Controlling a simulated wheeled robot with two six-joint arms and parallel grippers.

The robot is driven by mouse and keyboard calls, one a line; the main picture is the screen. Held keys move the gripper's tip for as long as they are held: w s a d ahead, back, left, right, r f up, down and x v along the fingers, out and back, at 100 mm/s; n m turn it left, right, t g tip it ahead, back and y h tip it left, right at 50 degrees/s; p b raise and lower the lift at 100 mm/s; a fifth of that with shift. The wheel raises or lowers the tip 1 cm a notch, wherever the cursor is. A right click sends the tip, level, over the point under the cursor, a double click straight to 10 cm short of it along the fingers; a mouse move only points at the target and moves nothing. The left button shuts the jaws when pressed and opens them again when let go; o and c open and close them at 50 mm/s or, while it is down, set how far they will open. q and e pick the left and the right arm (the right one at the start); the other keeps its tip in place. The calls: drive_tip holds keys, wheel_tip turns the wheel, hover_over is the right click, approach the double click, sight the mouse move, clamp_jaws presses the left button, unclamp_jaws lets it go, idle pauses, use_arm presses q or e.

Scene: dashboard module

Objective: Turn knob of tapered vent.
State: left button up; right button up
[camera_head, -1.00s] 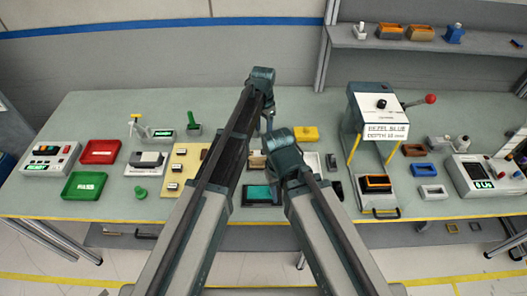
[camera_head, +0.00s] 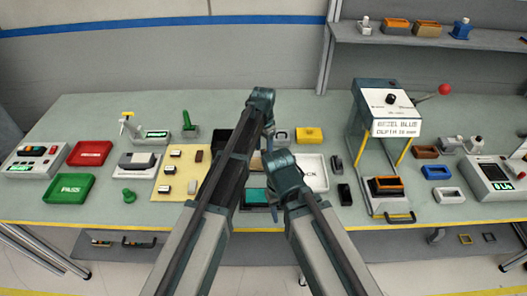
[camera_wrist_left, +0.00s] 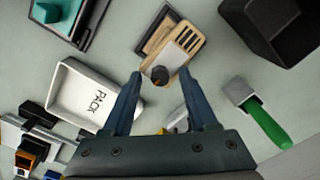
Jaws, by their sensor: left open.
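The tapered vent (camera_wrist_left: 166,52) is a tan slotted panel in a dark frame, with a pale plate on its near part. Its dark round knob (camera_wrist_left: 159,75) has an orange mark and appears between the fingertips in the left wrist view. My left gripper (camera_wrist_left: 160,77) is open, with one finger on each side of the knob and no clear contact. In the head view my left gripper (camera_head: 268,138) points down over the middle of the table, and the arms hide the vent. My right arm's wrist (camera_head: 284,170) is close beside it; its fingertips are not clearly visible.
The white PACK tray (camera_wrist_left: 88,93) is left of the vent in the wrist view. A black bin (camera_wrist_left: 272,25) and a green-handled tool (camera_wrist_left: 266,122) are to the right. A teal piece (camera_wrist_left: 47,10) lies upper left. A press (camera_head: 382,140) stands right on the table.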

use_arm(q)
clamp_jaws()
drive_tip(key=shift+m, duration=0.3)
drive_tip(key=m, duration=0.3)
drive_tip(key=shift+m, duration=0.3)
drive_tip(key=m, duration=0.4)
drive_tip(key=shift+m, duration=0.3)
drive_tip(key=m, duration=0.8)
drive_tip(key=shift+m, duration=0.5)
